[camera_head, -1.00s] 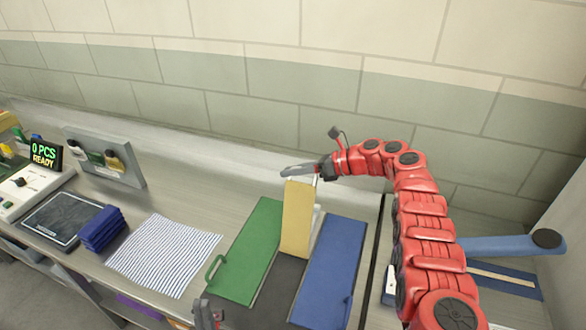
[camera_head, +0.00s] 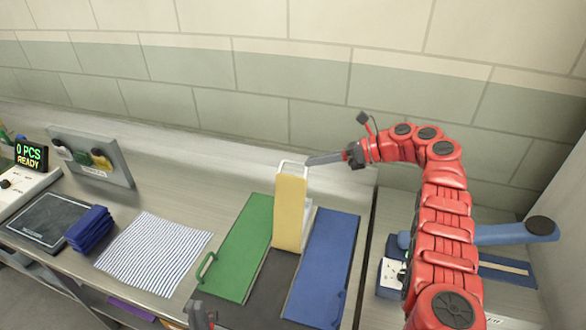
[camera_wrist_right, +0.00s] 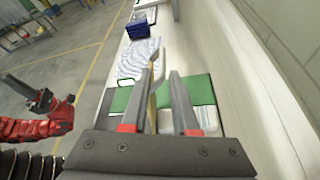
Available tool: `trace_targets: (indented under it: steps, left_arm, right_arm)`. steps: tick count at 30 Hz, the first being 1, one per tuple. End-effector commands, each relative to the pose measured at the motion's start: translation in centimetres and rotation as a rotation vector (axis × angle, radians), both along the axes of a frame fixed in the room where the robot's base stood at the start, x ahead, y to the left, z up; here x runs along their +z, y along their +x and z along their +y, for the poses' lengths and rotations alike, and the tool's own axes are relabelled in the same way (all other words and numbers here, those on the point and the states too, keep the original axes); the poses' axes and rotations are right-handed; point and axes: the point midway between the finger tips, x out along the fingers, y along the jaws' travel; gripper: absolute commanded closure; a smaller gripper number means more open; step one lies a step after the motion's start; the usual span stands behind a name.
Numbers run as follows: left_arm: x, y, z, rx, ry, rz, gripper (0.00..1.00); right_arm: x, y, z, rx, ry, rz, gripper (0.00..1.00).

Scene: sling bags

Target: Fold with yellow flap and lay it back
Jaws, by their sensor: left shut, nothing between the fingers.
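The yellow flap (camera_head: 290,212) stands raised at the back of the folding board, roughly upright, with a white loop handle at its top. The green panel (camera_head: 238,250) lies flat to its left and the blue panel (camera_head: 324,268) flat to its right. A dark centre panel (camera_head: 258,290) lies in front. My right gripper (camera_head: 310,160) is just right of the handle. In the right wrist view its fingers (camera_wrist_right: 158,74) are apart, with the yellow flap's edge (camera_wrist_right: 153,92) seen between them; contact is unclear. My left gripper (camera_head: 198,312) is low at the front edge, shut and empty.
A striped cloth (camera_head: 152,252) lies flat left of the board. Folded blue cloths (camera_head: 88,228) and a dark scale plate (camera_head: 50,220) are farther left. A wall stands close behind the bench. A blue bar (camera_head: 500,234) is at the right.

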Motion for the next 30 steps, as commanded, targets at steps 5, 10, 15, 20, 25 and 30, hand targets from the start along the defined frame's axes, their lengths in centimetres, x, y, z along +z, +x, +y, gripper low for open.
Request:
trace_targets:
  steps: [5, 10, 15, 20, 25, 30]
  left_arm:
    - [-2.0, 0.0, 0.0, 0.0, 0.0, 0.0, 1.0]
    - [-2.7, 0.0, 0.0, 0.0, 0.0, 0.0, 1.0]
    - [-3.1, 0.0, 0.0, 0.0, 0.0, 0.0, 1.0]
    - [-3.2, 0.0, 0.0, 0.0, 0.0, 0.0, 1.0]
    - [-3.2, 0.0, 0.0, 0.0, 0.0, 0.0, 1.0]
    - [-3.2, 0.0, 0.0, 0.0, 0.0, 0.0, 1.0]
  right_arm:
    - [1.5, -0.6, -4.0, -0.002, 0.003, -0.002, 0.73]
    - [2.6, -0.9, -6.3, -0.002, 0.011, -0.005, 0.73]
    - [3.0, -1.2, -7.2, 0.0, 0.007, -0.003, 0.73]
    - [3.1, -1.3, -7.7, -0.001, 0.002, -0.004, 0.73]
    - [3.1, -1.4, -7.7, 0.0, 0.001, -0.002, 0.73]
    - [3.1, -1.4, -7.7, 0.0, 0.001, -0.002, 0.73]
